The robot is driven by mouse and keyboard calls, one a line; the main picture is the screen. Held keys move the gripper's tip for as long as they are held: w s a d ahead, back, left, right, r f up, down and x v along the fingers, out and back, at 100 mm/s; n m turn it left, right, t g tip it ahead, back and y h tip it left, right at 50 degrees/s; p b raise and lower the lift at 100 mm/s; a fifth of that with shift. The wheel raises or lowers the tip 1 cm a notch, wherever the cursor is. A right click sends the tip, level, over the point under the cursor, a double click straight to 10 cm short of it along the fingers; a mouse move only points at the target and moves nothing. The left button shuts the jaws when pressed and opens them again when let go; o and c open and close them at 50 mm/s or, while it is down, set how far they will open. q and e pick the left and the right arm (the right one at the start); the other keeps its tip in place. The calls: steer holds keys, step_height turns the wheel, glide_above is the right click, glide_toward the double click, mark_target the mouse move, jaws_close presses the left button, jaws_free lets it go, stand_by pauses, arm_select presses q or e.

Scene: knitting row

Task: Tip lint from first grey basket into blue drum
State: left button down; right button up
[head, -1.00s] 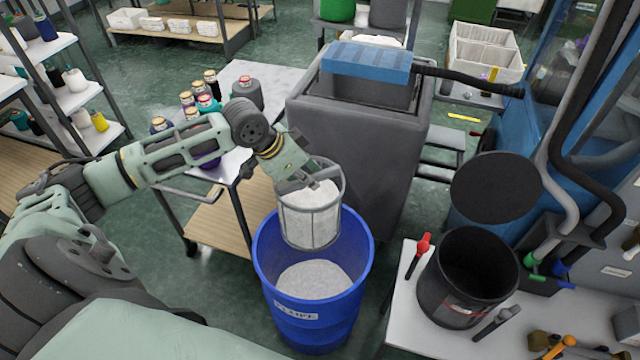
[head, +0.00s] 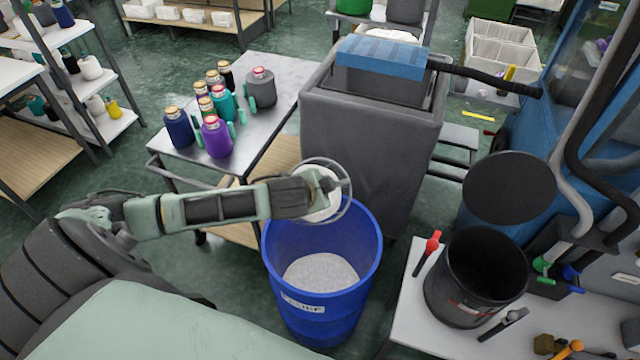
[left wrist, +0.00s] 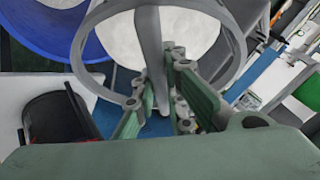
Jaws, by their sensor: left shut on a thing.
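The grey basket (head: 350,196) hangs over the back rim of the blue drum (head: 275,245), with pale lint (head: 318,211) inside it. My left gripper (head: 326,184) is shut on the basket's grey bar; my arm hides much of the basket from the head view. The left wrist view shows the basket's round rim (left wrist: 236,45), white lint (left wrist: 180,35) within it and the bar between my left gripper's fingers (left wrist: 160,105). The drum stands upright, with pale lint (head: 320,272) low inside and a white label on its front. My right gripper is out of view.
A grey bin (head: 370,125) with a blue-topped box stands behind the drum. A cart (head: 270,75) with several cones is at left. A white table (head: 405,315) with a black bucket (head: 475,280) is close at right.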

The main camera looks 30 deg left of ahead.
arm_select(q)
step_height(320, 180, down, 4)
steer(key=shift+s+d+r+m+t+y, duration=0.1)
steer(key=shift+m+t+y, duration=0.15)
steer(key=shift+t+y, duration=0.3)
steer(key=shift+d+f+m+t+y, duration=0.1)
steer(key=shift+m+t+y, duration=0.15)
steer(key=shift+t+y, duration=0.25)
step_height(320, 180, down, 3)
steer(key=t+y+b, duration=0.1)
steer(key=b, duration=0.4)
steer(key=shift+a+m, duration=0.15)
steer(key=shift+m, duration=0.15)
step_height(320, 180, down, 7)
steer(key=m+t+y+b, duration=0.1)
steer(key=t+y+b, duration=0.1)
steer(key=b, duration=1)
steer(key=shift+m+t+y+b, duration=0.35)
steer(key=shift+m+t+b, duration=0.05)
steer(key=shift+t, duration=0.15)
step_height(320, 180, down, 2)
steer(key=m+t+y+b, duration=0.1)
steer(key=t+b, duration=0.1)
steer(key=b, duration=0.3)
steer(key=m+t+y+b, duration=0.1)
steer(key=m+t+b, duration=0.1)
steer(key=b, duration=0.3)
steer(key=shift+f+b, duration=0.15)
steer(key=shift+b, duration=0.25)
